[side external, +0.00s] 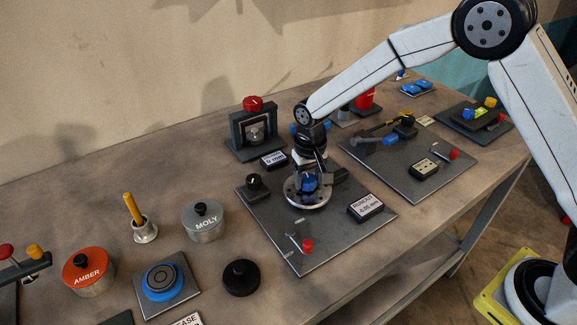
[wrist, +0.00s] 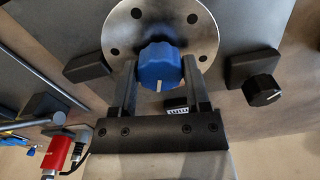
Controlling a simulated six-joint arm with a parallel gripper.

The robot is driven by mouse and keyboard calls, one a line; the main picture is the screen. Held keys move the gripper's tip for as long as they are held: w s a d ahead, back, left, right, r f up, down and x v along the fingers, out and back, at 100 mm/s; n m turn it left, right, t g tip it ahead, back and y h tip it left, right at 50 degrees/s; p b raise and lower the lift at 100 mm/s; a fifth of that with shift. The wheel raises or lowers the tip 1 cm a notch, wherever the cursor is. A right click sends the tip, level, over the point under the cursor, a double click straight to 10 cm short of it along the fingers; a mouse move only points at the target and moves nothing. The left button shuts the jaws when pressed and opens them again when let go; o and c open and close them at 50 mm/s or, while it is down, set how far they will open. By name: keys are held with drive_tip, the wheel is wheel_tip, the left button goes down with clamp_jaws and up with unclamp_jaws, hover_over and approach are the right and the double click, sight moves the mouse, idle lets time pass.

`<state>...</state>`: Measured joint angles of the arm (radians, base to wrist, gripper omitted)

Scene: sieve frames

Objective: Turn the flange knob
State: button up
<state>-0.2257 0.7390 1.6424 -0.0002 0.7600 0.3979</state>
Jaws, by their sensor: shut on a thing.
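The flange knob (side external: 309,182) is blue and sits at the centre of a round silver flange (side external: 301,201) with bolt holes, on a dark plate. In the wrist view the blue knob (wrist: 160,66) has a white pointer line facing the gripper side, and the silver flange (wrist: 127,22) lies behind it. My gripper (side external: 312,178) is over the flange, pointing down. In the wrist view my gripper (wrist: 159,80) has one finger on each side of the knob and is shut on it. The fingers hide parts of the knob's sides.
The same plate (side external: 285,255) carries a black knob (side external: 256,187), a runout display (side external: 365,206) and a red-tipped lever (side external: 306,246). A press-like stand (side external: 254,135) with a red knob is behind. An orange amber tin (side external: 88,272) and a moly tin (side external: 203,221) stand left.

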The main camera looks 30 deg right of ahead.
sight(309, 178)
drive_tip(key=m, duration=0.3)
drive_tip(key=shift+m, duration=2.2)
drive_tip(key=o, duration=1.3)
drive_tip(key=shift+r, duration=3.9)
drive_tip(key=shift+s, duration=0.1)
